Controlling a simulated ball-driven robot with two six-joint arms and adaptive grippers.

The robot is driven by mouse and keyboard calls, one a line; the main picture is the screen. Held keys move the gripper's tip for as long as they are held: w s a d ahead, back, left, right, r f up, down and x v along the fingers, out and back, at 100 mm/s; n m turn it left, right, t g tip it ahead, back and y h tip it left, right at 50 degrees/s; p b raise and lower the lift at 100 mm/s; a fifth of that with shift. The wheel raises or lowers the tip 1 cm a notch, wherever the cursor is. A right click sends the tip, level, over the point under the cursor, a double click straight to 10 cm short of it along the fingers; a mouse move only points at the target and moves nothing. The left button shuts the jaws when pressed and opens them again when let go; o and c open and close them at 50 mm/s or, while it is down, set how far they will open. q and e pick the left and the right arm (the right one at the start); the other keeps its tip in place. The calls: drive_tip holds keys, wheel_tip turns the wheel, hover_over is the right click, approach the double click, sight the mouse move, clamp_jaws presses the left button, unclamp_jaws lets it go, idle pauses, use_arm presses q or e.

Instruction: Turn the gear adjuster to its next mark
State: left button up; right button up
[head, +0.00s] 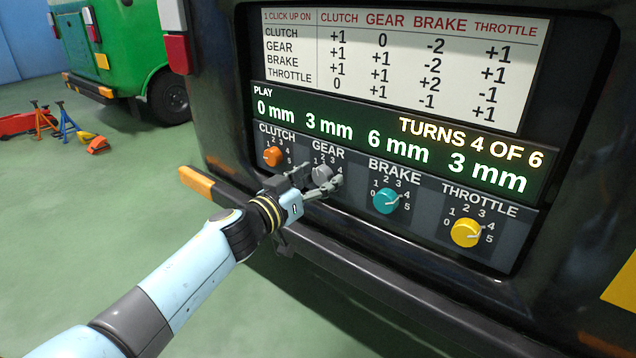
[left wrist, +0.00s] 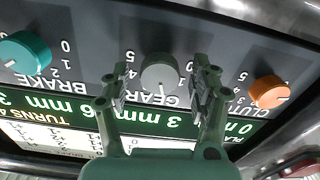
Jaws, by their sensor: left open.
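The grey gear adjuster (head: 321,174) is a round knob in the panel's lower row, second from left under the label GEAR. My left gripper (head: 324,184) is at it with fingers apart, partly covering its dial marks. In the left wrist view, upside down, the grey knob (left wrist: 160,76) lies between the two open fingers of my left gripper (left wrist: 162,82), with a gap to each side. I cannot read which mark it points to. The display (head: 390,145) reads 0 mm, 3 mm, 6 mm, 3 mm and TURNS 4 OF 6. My right gripper is out of view.
The orange clutch knob (head: 272,157) is left of the gear adjuster, and the teal brake knob (head: 386,201) and yellow throttle knob (head: 466,233) are right. A chart (head: 400,65) sits above the display. A dark bumper ledge (head: 360,265) runs below the panel.

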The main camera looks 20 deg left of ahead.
use_arm(q)
drive_tip(key=c, duration=1.2)
